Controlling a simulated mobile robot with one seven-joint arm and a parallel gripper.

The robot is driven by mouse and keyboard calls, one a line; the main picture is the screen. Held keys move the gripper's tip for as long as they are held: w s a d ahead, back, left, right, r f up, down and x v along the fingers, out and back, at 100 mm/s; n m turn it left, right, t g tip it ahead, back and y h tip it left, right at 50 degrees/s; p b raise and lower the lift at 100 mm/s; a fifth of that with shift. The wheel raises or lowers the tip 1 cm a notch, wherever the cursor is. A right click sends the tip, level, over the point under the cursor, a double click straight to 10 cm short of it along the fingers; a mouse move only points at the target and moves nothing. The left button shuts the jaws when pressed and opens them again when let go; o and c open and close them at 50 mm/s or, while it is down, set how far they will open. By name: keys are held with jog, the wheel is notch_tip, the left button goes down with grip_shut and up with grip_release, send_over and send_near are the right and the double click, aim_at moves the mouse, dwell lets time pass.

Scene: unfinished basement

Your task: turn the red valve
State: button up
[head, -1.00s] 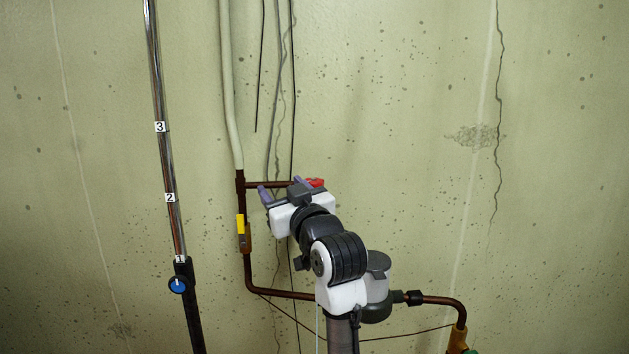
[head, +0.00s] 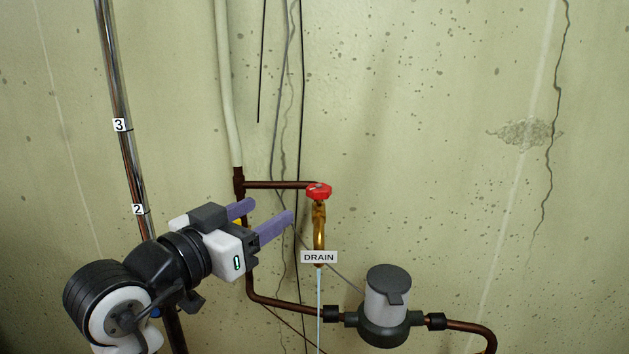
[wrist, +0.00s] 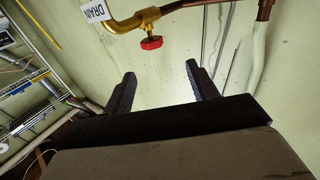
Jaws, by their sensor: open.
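The red valve (head: 319,191) is a small round handwheel on top of a brass drain tap (head: 319,228), at the end of a short copper branch pipe. A white "DRAIN" tag (head: 319,257) hangs below the tap. My gripper (head: 267,212) is open and empty, to the left of the valve and a little lower, with its purple fingers pointing up and right. In the wrist view the red valve (wrist: 152,43) shows beyond and above the fingertips (wrist: 161,72), between them and apart from both. No finger touches it.
A grey cylindrical fitting (head: 388,305) sits on the lower copper pipe at the right. A chrome pole (head: 120,110) with number labels stands at the left. Cables and a pale pipe (head: 228,90) run up the wall. The space right of the valve is clear.

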aim_at(311, 193)
jog(key=shift+m+g, duration=0.3)
jog(key=p+x, duration=0.1)
jog(key=x, duration=0.3)
jog(key=p+x, duration=0.1)
jog(key=x, duration=0.3)
jog(key=d+p+x, duration=0.1)
jog(key=x, duration=0.4)
jog(key=shift+s, duration=0.25)
jog(key=c, duration=1)
